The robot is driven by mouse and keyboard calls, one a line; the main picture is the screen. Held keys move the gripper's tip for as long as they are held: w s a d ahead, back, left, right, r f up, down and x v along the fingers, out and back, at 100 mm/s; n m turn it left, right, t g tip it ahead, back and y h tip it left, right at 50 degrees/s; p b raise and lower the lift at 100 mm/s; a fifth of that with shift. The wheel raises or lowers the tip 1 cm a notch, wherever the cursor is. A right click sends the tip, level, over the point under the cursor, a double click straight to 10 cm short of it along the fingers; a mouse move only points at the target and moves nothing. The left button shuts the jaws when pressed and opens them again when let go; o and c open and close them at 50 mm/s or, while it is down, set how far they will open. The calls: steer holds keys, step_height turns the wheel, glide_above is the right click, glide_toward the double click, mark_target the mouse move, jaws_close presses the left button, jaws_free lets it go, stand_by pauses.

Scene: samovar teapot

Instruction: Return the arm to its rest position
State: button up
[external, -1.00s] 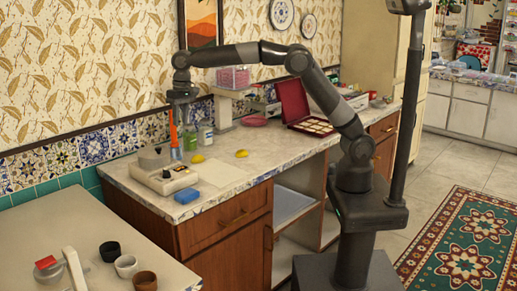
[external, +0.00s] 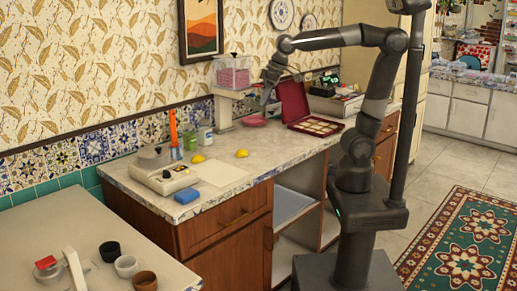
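My arm is raised and bent above the right part of the counter in the external view. My gripper (external: 265,98) hangs from the wrist, pointing down, just left of the open dark red case (external: 293,97) and above the pink dish (external: 254,121). The gripper is small and dark here, so whether its fingers are apart does not show. No object is clearly visible in it. My arm's base stands in front of the counter.
The floor to the right is clear.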

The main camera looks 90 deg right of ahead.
steer(key=s+f+n, duration=0.1)
steer(key=s+f, duration=0.2)
steer(key=s, duration=0.3)
steer(key=s+f+n+t, duration=0.1)
steer(key=s+f, duration=0.3)
steer(key=s, duration=0.2)
steer(key=shift+s+f, duration=0.2)
steer(key=shift+s, duration=0.15)
stand_by(0.8)
